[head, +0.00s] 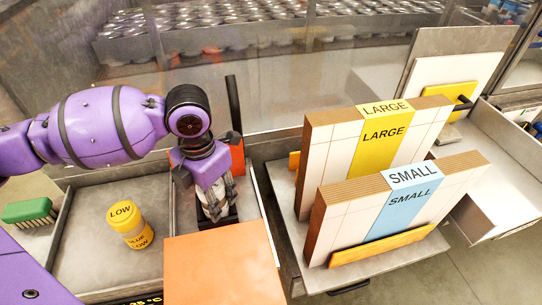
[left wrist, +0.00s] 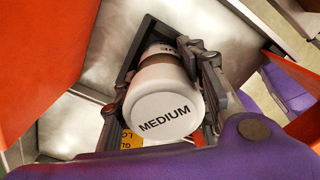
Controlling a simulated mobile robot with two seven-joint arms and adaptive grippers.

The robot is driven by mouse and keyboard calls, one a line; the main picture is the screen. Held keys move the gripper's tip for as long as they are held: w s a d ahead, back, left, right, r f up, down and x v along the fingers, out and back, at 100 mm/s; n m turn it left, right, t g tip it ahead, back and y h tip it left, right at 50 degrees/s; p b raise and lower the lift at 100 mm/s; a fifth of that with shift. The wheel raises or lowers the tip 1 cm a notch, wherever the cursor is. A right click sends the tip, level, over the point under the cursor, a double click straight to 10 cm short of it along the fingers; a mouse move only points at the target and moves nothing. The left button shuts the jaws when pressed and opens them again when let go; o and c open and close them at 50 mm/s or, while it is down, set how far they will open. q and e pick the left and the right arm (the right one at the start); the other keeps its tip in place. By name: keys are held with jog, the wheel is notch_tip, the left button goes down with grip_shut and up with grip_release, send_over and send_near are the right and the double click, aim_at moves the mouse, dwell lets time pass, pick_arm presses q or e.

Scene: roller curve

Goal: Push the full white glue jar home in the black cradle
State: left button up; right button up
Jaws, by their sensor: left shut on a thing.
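My left gripper (head: 216,207) points down over a narrow bay between orange panels. In the left wrist view (left wrist: 165,85) its fingers are shut on both sides of a white jar (left wrist: 163,105), whose lid reads MEDIUM and whose side has a brown band. In the head view the fingers mostly hide the jar. The black cradle (head: 229,221) shows as a dark base around and below the fingertips. I cannot tell how deep the jar sits in it. My right gripper is not in view.
A yellow jar marked LOW (head: 130,227) stands in the grey tray (head: 82,262) at left, near a green brush (head: 30,211). An orange panel (head: 222,268) is in front of the gripper. LARGE (head: 375,150) and SMALL (head: 395,208) packs stand at right.

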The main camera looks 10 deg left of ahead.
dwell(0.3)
pick_arm(q)
jog(key=o, duration=1.1)
jog(key=shift+o, duration=1.4)
jog(key=shift+o, duration=0.3)
jog(key=o, duration=0.9)
jog(key=shift+o, duration=0.2)
